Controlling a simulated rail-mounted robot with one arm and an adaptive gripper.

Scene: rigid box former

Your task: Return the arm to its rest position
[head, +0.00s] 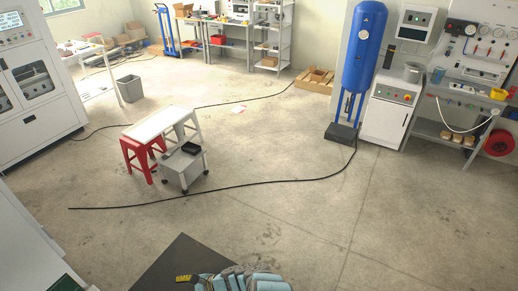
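A white-topped bench with a red stool (135,150) and a wheeled grey cart (183,165) stand mid-floor. A black cable (230,187) crosses the floor. A blue tank (364,50) and a control cabinet (388,110) stand at right. White machines (35,70) line the left. The right foreground floor is clear.

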